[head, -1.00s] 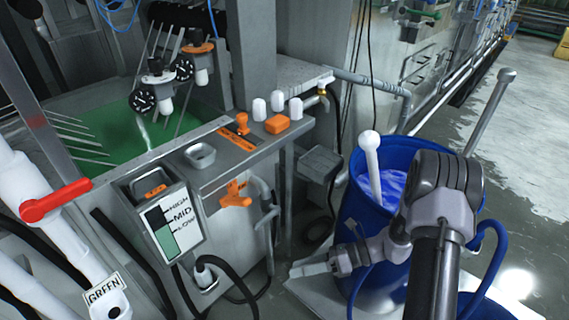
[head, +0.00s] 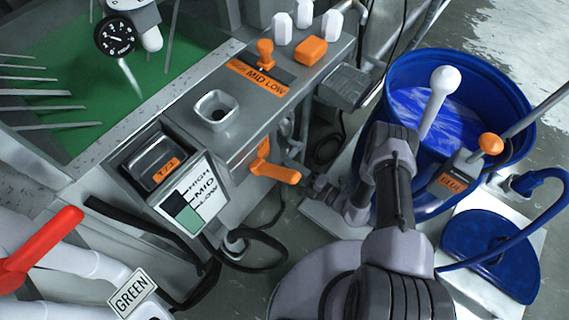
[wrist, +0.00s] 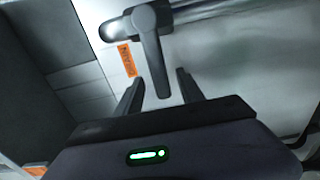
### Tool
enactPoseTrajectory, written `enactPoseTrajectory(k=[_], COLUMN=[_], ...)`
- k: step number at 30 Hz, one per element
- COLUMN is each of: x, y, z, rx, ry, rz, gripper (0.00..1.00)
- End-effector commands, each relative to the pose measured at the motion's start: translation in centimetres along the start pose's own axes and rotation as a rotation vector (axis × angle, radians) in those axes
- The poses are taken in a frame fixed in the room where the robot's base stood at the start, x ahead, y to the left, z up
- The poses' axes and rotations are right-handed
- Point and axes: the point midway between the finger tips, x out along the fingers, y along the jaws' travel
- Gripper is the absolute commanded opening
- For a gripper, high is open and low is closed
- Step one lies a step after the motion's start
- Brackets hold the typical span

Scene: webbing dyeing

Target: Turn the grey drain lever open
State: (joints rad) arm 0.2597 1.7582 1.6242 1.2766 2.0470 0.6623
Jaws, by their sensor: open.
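The grey drain lever (wrist: 152,57) shows in the wrist view, with its pivot at the top and its handle hanging down, slightly tilted. My gripper (wrist: 160,78) is open, with one finger on each side of the lever's lower end. The handle's tip lies between the fingers, with visible gaps at both sides; I cannot tell its depth exactly. In the head view my arm reaches down to the machine's lower side, right of the orange handle (head: 268,168). The lever cannot be made out there.
A blue barrel (head: 430,70) of blue liquid stands right of my arm, with a blue lid (head: 490,245) in front. A red lever (head: 45,240) is on white pipes at left. Black hoses (head: 255,240) hang near the machine. An orange label (wrist: 127,58) is beside the lever.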

Motion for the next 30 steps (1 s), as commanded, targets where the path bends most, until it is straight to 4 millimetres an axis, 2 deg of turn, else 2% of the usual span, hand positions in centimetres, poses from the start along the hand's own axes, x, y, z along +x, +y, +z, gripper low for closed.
enactPoseTrajectory(k=[3,6,15,17,22,30], x=[2.0,2.9,3.3,3.3,3.3,3.2], y=[-0.1,-0.1,0.1,0.1,0.1,0.1], z=[-0.1,-0.1,0.0,0.0,0.0,0.0], rx=[-0.002,0.0,0.0,-0.001,-0.001,-0.001], ry=[0.003,0.002,0.0,0.0,0.0,0.001], rz=[0.001,0.0,0.0,0.0,0.0,0.0], gripper=[0.45,0.45,0.45,0.36,0.02,0.0])
